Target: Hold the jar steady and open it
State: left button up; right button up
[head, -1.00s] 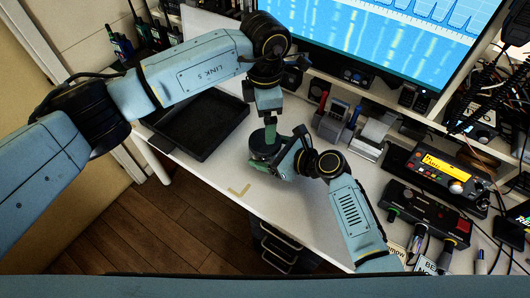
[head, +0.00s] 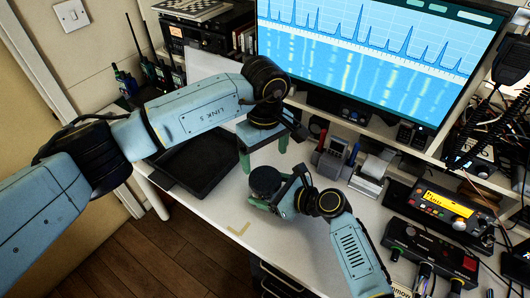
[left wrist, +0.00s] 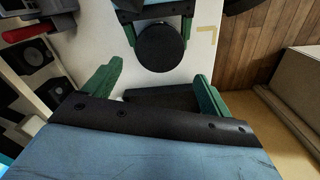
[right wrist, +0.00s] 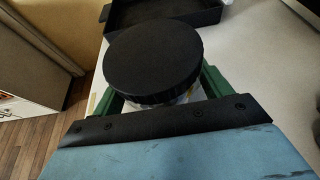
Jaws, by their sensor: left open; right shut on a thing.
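The jar has a wide black lid (head: 265,180) and stands near the front edge of the white desk. In the right wrist view the lid (right wrist: 152,58) sits on top and a strip of the pale jar body (right wrist: 182,98) shows under it. My right gripper (right wrist: 160,92) is shut around the jar body, below the lid. My left gripper (head: 264,155) is open and empty, above and behind the jar, its fingers apart and pointing down. In the left wrist view the lid (left wrist: 162,47) lies just beyond its open fingers, clear of them.
An empty black tray (head: 190,181) lies on the desk left of the jar. A pen holder (head: 331,158) stands behind, with radios (head: 440,206) at the right and a monitor (head: 375,50) at the back. An L-shaped tan mark (head: 239,229) lies on bare desk in front.

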aim_at(265, 178)
pick_arm(q)
jog(key=m, duration=0.5)
jog(key=shift+f, duration=4)
jog(key=c, duration=0.8)
jog(key=n, duration=0.3)
jog(key=shift+n, duration=0.4)
jog(key=n, duration=1)
jog(key=shift+n, duration=0.4)
jog(key=n, duration=0.5)
jog(key=shift+n, duration=0.4)
